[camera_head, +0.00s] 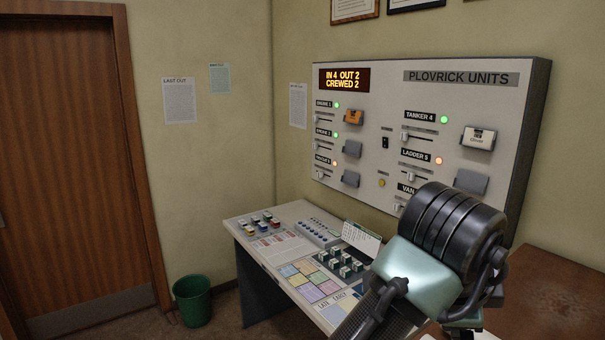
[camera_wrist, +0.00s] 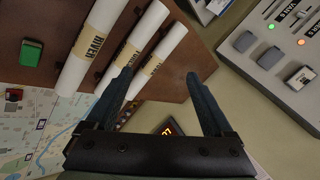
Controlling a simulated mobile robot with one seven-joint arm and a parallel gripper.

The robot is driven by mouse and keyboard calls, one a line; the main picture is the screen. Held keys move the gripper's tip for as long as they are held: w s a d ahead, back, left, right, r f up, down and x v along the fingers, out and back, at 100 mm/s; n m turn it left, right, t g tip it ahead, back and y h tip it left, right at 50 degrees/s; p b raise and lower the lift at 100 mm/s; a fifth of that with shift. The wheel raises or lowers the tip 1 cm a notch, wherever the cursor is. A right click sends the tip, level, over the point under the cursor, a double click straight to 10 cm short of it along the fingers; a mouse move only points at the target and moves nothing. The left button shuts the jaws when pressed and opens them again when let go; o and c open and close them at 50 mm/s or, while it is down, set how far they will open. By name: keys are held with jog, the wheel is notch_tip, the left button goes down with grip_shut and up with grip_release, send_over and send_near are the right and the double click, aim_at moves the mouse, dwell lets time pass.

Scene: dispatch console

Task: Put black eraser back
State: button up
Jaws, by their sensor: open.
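My gripper (camera_wrist: 157,78) is open in the wrist view, its two dark fingers spread with nothing held between them. In the head view my arm covers the lower right and the fingers cannot be made out. I cannot pick out a black eraser for certain in either view. A small dark device with orange lit figures (camera_wrist: 167,128) shows beyond the gap between the fingers. White paper rolls with tan bands (camera_wrist: 128,55) lie on a brown surface (camera_wrist: 178,88), partly behind the left finger.
A status board (camera_head: 400,85) with lights and sliders hangs on the wall. A sloped console desk (camera_head: 262,262) with coloured blocks stands below it. A green bin (camera_head: 192,300) is on the floor. A green block (camera_wrist: 31,53) and a map (camera_wrist: 50,125) lie left in the wrist view.

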notch_tip(320, 180, up, 16)
jog(key=d+n+t+h, duration=0.1)
jog(key=n+t+h, duration=0.45)
jog(key=t, duration=0.25)
jog(key=s+a+r+n+t+y, duration=0.5)
jog(key=a+r+n+t, duration=0.2)
jog(key=a, duration=0.4)
jog(key=s+a+r+n+t+y, duration=0.5)
jog(key=s+a+r+n+t, duration=0.1)
jog(key=a, duration=0.5)
notch_tip(320, 180, up, 2)
jog(key=n+t, duration=0.1)
jog(key=n, duration=0.2)
jog(key=shift+a+n, duration=0.15)
jog(key=shift+n, duration=0.2)
jog(key=shift+y, duration=0.25)
